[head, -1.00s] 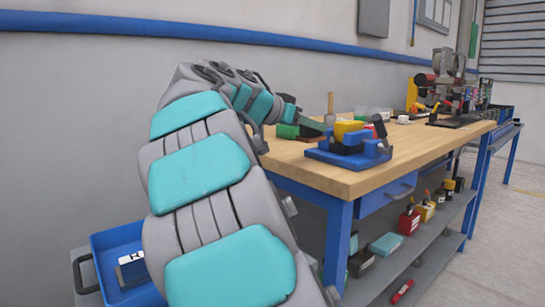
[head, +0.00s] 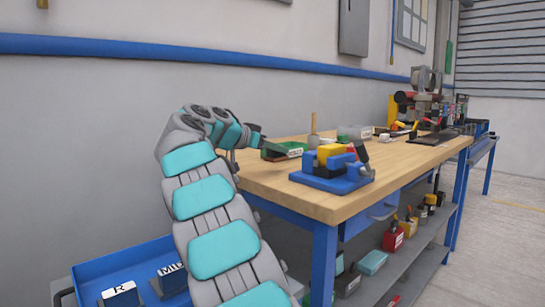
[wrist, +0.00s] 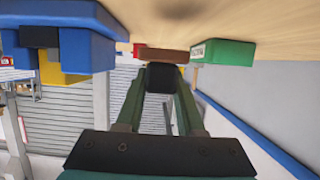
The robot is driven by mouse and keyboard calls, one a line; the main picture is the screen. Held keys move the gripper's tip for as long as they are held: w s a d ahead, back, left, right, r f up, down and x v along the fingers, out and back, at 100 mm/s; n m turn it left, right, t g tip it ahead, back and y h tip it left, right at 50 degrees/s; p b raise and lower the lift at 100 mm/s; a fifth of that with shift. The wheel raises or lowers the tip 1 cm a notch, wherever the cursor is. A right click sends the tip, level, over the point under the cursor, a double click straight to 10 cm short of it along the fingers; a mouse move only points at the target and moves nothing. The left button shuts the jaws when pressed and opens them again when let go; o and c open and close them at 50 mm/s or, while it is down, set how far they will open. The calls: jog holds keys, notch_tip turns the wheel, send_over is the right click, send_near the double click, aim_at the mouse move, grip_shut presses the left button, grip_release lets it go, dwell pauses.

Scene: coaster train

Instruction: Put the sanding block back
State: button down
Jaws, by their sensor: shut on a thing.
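My gripper (wrist: 164,80) is shut on a block with a dark grip and a brown sole (wrist: 160,54), which I take to be the sanding block. The sole faces the wooden tabletop; whether it touches cannot be told. A green box with a white label (wrist: 222,52) is right beside it in the wrist view. In the head view my gripper (head: 268,147) is over the bench's near left corner, at the green box (head: 290,153).
A blue fixture with yellow and black parts (head: 332,170) stands on the workbench (head: 310,202), right of my gripper. A blue tray (head: 80,272) with labelled dark blocks is at lower left.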

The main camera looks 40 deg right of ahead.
aim_at(273, 171)
jog(key=shift+w+d+f+p, duration=0.1)
jog(key=shift+w+d+p, duration=0.15)
jog(key=shift+w, duration=0.45)
jog(key=shift+w+d+p, duration=0.1)
jog(key=shift+w+d, duration=0.15)
jog(key=shift+w, duration=0.4)
jog(key=shift+f, duration=1.75)
jog(key=shift+f+b, duration=0.25)
jog(key=shift+b, duration=0.1)
jog(key=c, duration=0.5)
grip_release()
jog(key=shift+r, duration=0.1)
jog(key=shift+r+p, duration=0.2)
jog(key=shift+p, duration=0.15)
jog(key=b+v, duration=0.1)
jog(key=v, duration=1.1)
